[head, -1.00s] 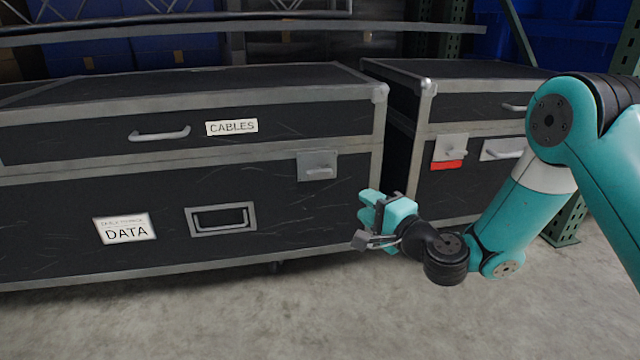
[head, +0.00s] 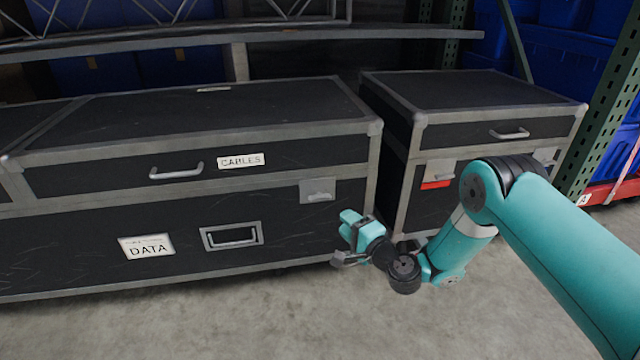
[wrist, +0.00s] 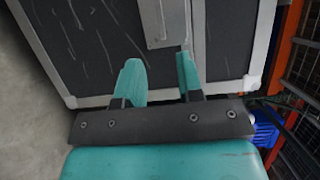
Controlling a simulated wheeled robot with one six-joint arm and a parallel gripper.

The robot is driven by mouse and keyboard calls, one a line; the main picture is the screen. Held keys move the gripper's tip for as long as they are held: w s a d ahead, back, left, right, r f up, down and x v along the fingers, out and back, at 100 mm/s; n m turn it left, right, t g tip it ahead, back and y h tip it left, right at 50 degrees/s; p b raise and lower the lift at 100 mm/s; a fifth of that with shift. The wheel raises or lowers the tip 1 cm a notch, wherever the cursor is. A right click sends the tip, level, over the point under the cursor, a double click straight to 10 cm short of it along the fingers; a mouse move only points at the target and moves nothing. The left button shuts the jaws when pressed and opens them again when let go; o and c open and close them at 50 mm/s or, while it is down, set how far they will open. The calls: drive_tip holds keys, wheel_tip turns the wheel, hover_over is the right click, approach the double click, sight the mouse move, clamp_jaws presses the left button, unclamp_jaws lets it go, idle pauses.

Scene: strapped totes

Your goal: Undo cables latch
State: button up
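The cables case (head: 200,130) is a black flight case with grey metal edges and a white CABLES label (head: 240,161) on its lid. Its latch (head: 317,190) is a grey plate with a small handle on the front, near the right corner. In the wrist view the latch plate (wrist: 165,20) is at the top, just beyond the fingers. My gripper (head: 352,228) is in front of the case's right end, below and right of the latch. In the wrist view my gripper (wrist: 160,75) has its two teal fingers apart, with nothing seen between them.
A second black case (head: 470,110) stands to the right with a red-marked latch (head: 437,174). The front case also has a DATA label (head: 147,247) and a recessed handle (head: 232,236). Shelving with blue bins (head: 580,55) is behind. Concrete floor (head: 250,320) in front is clear.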

sight(321, 198)
drive_tip(key=b+x, duration=0.4)
drive_tip(key=x, duration=0.7)
drive_tip(key=shift+w+a+f, duration=0.15)
drive_tip(key=shift+w+f, duration=0.05)
drive_tip(key=shift+w, duration=0.15)
drive_tip(key=shift+w+a+r, duration=0.15)
drive_tip(key=shift+w+a, duration=0.05)
drive_tip(key=shift+w, duration=0.1)
clamp_jaws()
